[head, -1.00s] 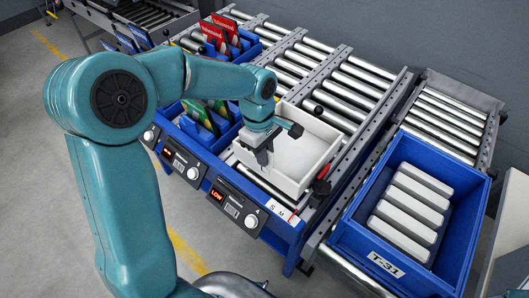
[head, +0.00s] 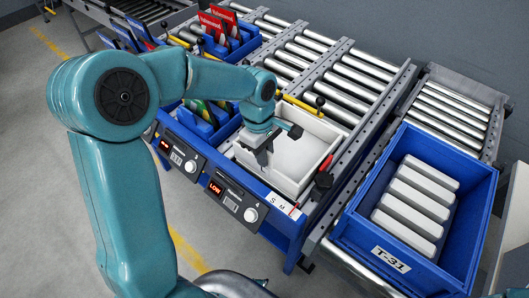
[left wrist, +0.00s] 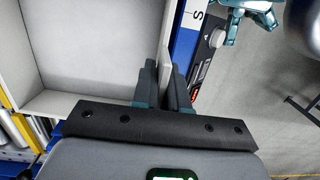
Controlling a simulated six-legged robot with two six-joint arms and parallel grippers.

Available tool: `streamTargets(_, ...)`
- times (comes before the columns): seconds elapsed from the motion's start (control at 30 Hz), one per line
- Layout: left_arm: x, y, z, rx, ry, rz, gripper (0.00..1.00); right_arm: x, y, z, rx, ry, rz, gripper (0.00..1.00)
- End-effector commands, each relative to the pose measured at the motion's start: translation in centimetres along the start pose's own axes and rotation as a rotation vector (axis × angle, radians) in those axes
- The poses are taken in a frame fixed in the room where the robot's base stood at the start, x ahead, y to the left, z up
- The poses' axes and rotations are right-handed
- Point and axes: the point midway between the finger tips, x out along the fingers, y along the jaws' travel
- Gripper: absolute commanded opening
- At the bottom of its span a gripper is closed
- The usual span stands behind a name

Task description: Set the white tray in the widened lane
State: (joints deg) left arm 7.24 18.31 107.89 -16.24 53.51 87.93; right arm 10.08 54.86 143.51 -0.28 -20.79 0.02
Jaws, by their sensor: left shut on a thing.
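The white tray (head: 320,134) is an open, shallow box in the lane at the front of the roller rack, between the blue bins on its left and a grey rail on its right. Its grey-white inside fills the upper left of the left wrist view (left wrist: 90,45). My left gripper (head: 264,154) is shut on the tray's front wall. In the left wrist view its dark fingers (left wrist: 165,90) stand either side of that wall. The tray looks empty and about level. Whether its base touches the rollers is hidden. My right gripper is not seen.
Blue bins (head: 205,125) with upright packets stand left of the tray. A red-tipped black lever (head: 322,181) sits close to its right side. A yellow bar (head: 300,103) lies behind it. Right is a blue T-31 crate (head: 352,238) with several white blocks. Rollers behind are clear.

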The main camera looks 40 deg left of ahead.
Motion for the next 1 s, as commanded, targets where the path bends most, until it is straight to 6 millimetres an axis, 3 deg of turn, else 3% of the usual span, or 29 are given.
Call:
streamTargets(0.23,0.3,0.01,-0.05,0.0,0.0,0.001,0.0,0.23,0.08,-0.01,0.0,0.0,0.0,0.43)
streamTargets(0.27,0.3,0.01,-0.04,0.0,0.0,0.0,0.23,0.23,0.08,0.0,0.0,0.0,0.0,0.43)
streamTargets(0.33,0.3,0.01,-0.04,0.0,0.0,0.001,0.43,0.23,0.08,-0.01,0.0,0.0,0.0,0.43)
streamTargets(0.73,0.31,0.01,-0.04,0.0,0.0,0.0,0.43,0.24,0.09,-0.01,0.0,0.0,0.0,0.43)
streamTargets(0.8,0.37,-0.04,-0.03,0.0,0.0,-0.002,0.64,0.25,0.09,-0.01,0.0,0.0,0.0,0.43)
streamTargets(1.0,0.35,-0.02,-0.04,0.0,0.0,-0.001,0.64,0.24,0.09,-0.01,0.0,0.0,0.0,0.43)
